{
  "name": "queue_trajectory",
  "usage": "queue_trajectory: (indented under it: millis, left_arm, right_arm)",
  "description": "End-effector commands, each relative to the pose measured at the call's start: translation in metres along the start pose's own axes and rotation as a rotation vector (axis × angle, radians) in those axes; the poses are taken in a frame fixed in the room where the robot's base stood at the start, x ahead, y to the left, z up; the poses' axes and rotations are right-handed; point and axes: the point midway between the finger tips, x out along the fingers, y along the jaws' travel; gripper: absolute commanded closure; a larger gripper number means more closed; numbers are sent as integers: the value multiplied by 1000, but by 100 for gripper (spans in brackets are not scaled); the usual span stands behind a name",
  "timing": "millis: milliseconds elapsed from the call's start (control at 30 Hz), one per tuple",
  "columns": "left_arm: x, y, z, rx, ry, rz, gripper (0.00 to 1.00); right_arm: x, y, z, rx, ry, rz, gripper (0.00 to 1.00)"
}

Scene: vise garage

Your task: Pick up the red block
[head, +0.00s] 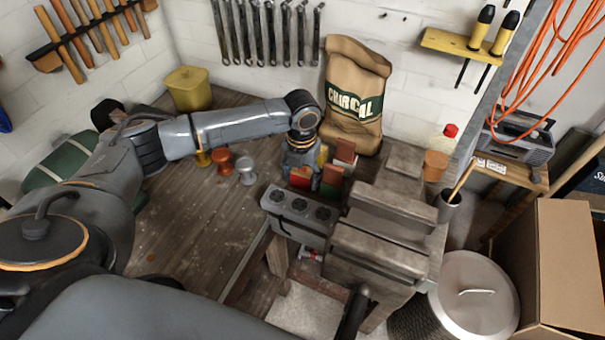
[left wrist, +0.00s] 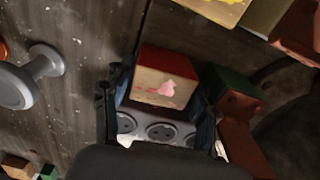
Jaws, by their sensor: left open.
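A block with a red side and a tan, pink-blotched face, the red block (left wrist: 166,62), lies between the fingers of my left gripper (left wrist: 160,92) in the left wrist view. In the head view the red block (head: 299,181) shows partly under my left gripper (head: 301,166), which points down over the workbench. The gripper is open, with a finger on either side of the block; I cannot tell whether they touch it. My right gripper is not in view.
A green and red block (head: 331,180) stands close right, with another red block (head: 345,152) behind. A grey piece with three round sockets (head: 300,208) sits in front, beside the vise (head: 385,235). A charcoal bag (head: 355,95) stands behind. Orange and grey spools (head: 234,165) are left.

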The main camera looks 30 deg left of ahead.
Motion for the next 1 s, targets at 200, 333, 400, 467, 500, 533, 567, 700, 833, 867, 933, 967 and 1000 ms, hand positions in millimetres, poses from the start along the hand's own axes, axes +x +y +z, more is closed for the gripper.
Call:
queue_trajectory:
  millis: [200,333,400,467,500,533,567,700,833,867,933,967,1000]
  left_arm:
    - [6,0,0,1,0,1,42]
    - [5,0,0,1,-1,0,54]
    - [5,0,0,1,-1,0,68]
    - [5,0,0,1,-1,0,80]
    - [5,0,0,1,-1,0,80]
    - [5,0,0,1,-1,0,80]
    - [5,0,0,1,-1,0,80]
    - [4,0,0,1,-1,0,80]
    - [0,0,1,1,-3,-1,80]
    - [-2,0,1,1,-3,-2,80]
    - [-9,0,1,1,-3,-2,80]
    - [-12,0,1,1,-4,-2,80]
    - [-18,0,1,2,-4,-2,80]
  right_arm:
    - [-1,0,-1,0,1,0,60]
    - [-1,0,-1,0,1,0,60]
    - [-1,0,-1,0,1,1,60]
    - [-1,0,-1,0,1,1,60]
    - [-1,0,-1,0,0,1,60]
    - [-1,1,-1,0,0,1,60]
    - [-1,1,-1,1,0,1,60]
    - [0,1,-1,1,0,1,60]
    - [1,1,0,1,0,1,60]
    - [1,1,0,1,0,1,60]
    - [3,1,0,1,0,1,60]
    - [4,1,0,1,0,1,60]
    - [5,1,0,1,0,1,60]
